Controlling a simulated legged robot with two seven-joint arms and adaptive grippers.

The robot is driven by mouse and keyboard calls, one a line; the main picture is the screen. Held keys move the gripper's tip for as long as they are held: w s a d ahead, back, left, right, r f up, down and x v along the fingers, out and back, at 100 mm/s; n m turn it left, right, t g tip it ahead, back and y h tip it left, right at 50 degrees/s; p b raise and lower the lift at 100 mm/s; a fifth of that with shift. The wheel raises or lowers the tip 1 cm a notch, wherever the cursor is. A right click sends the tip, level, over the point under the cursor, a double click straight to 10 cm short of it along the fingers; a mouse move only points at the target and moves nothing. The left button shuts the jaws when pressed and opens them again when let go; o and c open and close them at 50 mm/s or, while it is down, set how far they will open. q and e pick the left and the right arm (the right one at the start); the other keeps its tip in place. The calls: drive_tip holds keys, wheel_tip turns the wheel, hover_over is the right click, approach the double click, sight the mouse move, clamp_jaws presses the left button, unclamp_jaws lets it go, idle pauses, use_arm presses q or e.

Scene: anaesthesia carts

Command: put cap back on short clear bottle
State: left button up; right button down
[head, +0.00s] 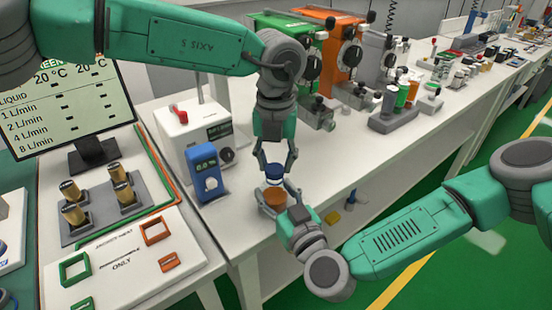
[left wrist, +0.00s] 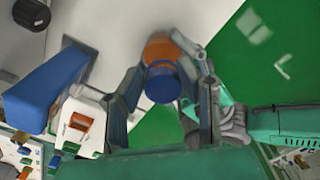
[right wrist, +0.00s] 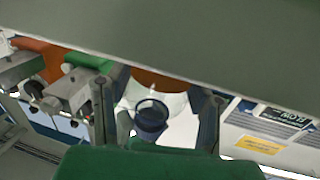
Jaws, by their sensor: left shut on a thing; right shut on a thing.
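In the right wrist view the bottle (right wrist: 172,101) shows between the fingers (right wrist: 155,110). The blue cap (head: 273,171) is directly above the bottle, between the fingertips of my left gripper (head: 274,162), which is shut on it from above. In the left wrist view the cap (left wrist: 162,86) overlaps the orange bottle (left wrist: 160,48). I cannot tell whether cap and bottle neck touch.
A blue meter (head: 205,173) and a white device with a red handle (head: 188,135) stand left of the bottle. Coloured vaporizers (head: 342,55) stand behind. Bare bench lies around the bottle.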

use_arm(q)
drive_tip(key=shift+a+f, duration=0.15)
drive_tip(key=shift+f, duration=0.2)
